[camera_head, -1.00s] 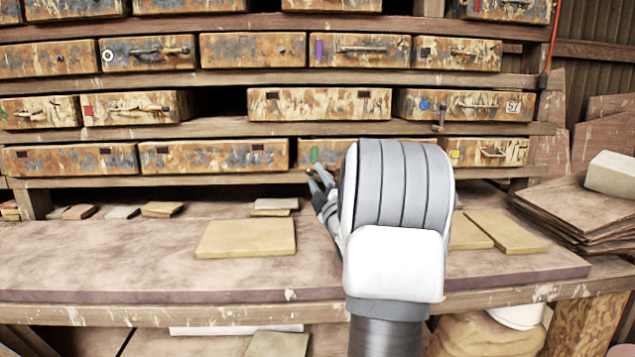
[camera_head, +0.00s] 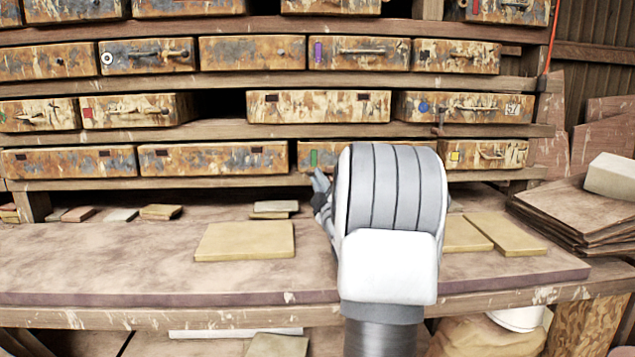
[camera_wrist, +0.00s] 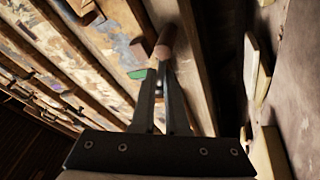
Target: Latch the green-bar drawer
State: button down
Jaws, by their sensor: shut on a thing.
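The green-bar drawer (camera_head: 306,153) is in the lowest row of the rack, rusty and mottled, with a green bar mark (camera_head: 314,158) near its left end. My arm hides most of its front in the head view. The green mark also shows in the wrist view (camera_wrist: 137,74), just left of the fingertips. My gripper (camera_wrist: 161,68) is shut on a brown rod-like piece (camera_wrist: 165,42) close to the drawer front. I cannot tell whether this piece is the handle or a latch part. In the head view, the fingers (camera_head: 321,186) show only partly, below the green mark.
Other rusty drawers fill the rack, including a yellow-marked one (camera_head: 484,153) at right. A metal hook (camera_head: 437,129) hangs at the shelf edge above. Yellow tiles (camera_head: 245,240) lie on the bench (camera_head: 140,262). Stacked boards (camera_head: 580,215) stand at right.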

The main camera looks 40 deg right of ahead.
jog(key=shift+r+m+h, duration=0.4)
jog(key=shift+m, duration=0.7)
jog(key=shift+a, duration=0.1)
jog(key=c, duration=0.9)
grip_release()
jog(key=shift+s+a+f+p, duration=0.15)
jog(key=shift+s+a+p, duration=0.25)
jog(key=shift+s, duration=0.1)
jog(key=s+a, duration=0.2)
jog(key=s, duration=0.1)
jog(key=s+a+p, duration=0.1)
jog(key=s+a, duration=0.1)
jog(key=s, duration=0.2)
jog(key=s+a, duration=0.1)
jog(key=s, duration=0.2)
jog(key=shift+s+a+f, duration=0.1)
jog(key=shift+s+a, duration=0.1)
jog(key=shift+a, duration=0.2)
